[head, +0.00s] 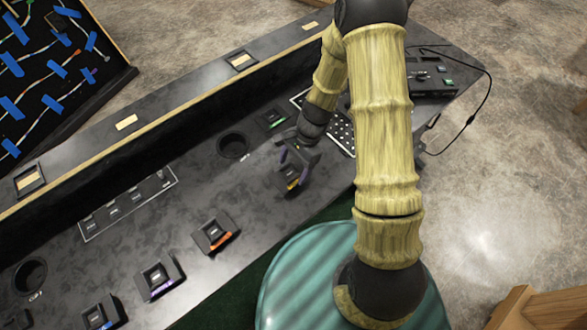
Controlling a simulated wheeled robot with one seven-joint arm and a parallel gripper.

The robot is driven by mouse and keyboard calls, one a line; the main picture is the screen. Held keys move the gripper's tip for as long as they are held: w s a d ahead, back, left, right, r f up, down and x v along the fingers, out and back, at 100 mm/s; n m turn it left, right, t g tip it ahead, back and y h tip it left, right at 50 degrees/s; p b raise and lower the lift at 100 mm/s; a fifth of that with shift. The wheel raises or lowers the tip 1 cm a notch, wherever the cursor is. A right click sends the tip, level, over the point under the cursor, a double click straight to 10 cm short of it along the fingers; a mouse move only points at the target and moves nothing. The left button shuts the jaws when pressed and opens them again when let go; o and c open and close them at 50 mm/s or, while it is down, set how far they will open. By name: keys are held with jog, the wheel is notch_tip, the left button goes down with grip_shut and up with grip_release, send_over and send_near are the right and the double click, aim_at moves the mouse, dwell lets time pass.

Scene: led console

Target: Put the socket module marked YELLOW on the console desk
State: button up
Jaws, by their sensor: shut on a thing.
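My gripper (297,164) is over the console desk (195,195), right of the round cup hole, with its fingers closed around a small black socket module (291,177). The module has a yellow stripe on its near edge. Its label is too small to read, and the fingers hide part of it. I cannot tell whether the module touches the desk top or hangs just above it.
Other black modules stand along the desk's front: orange-striped (214,235), purple-striped (160,278) and blue-striped (101,314). A green-marked piece (270,119) lies behind my gripper. There are round cup holes (233,146), a slotted panel (128,203) and a perforated plate (342,134).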

notch_tip(320, 180, down, 2)
jog(key=shift+w+f, duration=0.1)
jog(key=shift+f, duration=0.1)
jog(key=shift+s, duration=0.2)
jog(key=o, duration=1)
jog(key=shift+w, duration=0.1)
jog(key=shift+w+d+r, duration=0.15)
jog(key=shift+r, duration=0.4)
jog(key=v, duration=1.1)
